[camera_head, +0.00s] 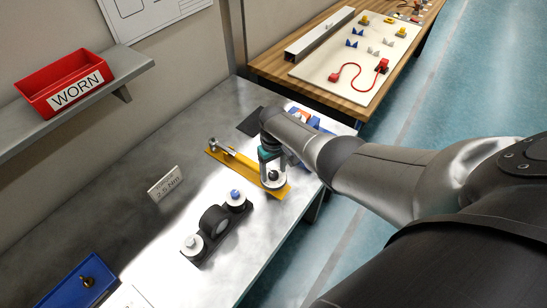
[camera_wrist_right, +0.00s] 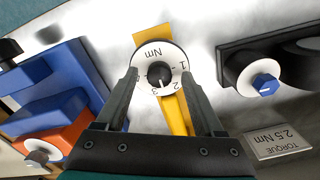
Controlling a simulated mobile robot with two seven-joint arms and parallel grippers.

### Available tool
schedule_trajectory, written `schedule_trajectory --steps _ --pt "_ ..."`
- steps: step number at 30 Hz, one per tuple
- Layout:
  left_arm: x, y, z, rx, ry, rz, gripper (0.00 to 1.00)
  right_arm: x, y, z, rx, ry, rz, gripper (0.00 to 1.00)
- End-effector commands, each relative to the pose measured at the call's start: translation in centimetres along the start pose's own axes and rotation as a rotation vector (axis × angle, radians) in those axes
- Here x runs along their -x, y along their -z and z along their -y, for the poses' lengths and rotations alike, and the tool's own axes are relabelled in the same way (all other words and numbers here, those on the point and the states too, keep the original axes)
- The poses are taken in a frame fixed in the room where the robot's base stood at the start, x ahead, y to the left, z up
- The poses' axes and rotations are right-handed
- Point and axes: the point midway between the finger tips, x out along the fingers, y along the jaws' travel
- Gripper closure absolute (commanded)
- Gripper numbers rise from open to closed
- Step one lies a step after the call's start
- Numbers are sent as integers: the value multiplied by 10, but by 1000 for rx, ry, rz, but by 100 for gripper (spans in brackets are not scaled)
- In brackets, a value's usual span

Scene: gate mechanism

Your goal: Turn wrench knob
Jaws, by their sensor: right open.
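The wrench is a long yellow bar (camera_head: 231,162) lying on the grey workbench, with a silver part at its far left end. Its knob (camera_wrist_right: 160,60), a white dial with a black centre, "Nm" and numbers, sits on the yellow bar in the right wrist view. In the head view the knob end is largely covered by my right gripper (camera_head: 271,178). In the right wrist view my right gripper (camera_wrist_right: 160,80) is open, one finger on each side of the dial; contact cannot be told. My left gripper is not in view.
A black fixture (camera_head: 214,222) with round white-rimmed ends stands near the wrench, beside a "2.5 Nm" sign (camera_head: 165,184). A blue and orange clamp-like device (camera_wrist_right: 50,95) is close on the other side. A blue tray (camera_head: 80,283) and a red WORN bin (camera_head: 65,83) are farther left.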

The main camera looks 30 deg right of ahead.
Motion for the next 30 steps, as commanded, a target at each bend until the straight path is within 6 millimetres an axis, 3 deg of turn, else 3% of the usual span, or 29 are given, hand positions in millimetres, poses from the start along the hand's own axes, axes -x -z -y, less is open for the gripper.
schedule_trajectory --steps 15,30 --pt "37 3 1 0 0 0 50 78 0 0 1 -1 -3 30" --pt "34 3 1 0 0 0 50 140 1 0 0 0 -3 30"
